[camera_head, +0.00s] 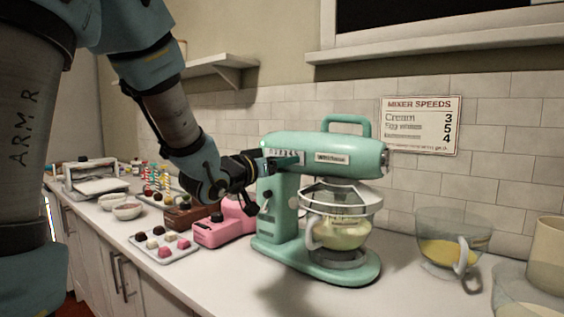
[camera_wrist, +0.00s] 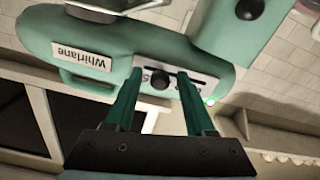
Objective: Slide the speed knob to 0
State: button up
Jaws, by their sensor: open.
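A mint-green stand mixer (camera_head: 345,150) stands on the white counter, its bowl of pale batter under a clear guard. In the wrist view the mixer head (camera_wrist: 105,45) appears upside down with its "Whirlane" label. The speed plate (camera_wrist: 180,77) on its side has a dark slot and a round black speed knob (camera_wrist: 160,80). My gripper (camera_wrist: 162,78) is open, with its two green fingers on either side of the knob. I cannot tell whether they touch it. The plate's numbers are mostly hidden by the fingers. In the head view my gripper (camera_head: 272,163) is at the mixer's side.
A pink appliance (camera_head: 225,225) stands close left of the mixer, with a tray of sweets (camera_head: 165,243) beyond it. A glass jug of yellow liquid (camera_head: 452,245) stands to the right. A "Mixer speeds" sign (camera_head: 421,124) hangs on the tiled wall.

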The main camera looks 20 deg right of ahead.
grip_shut()
dwell(1.3)
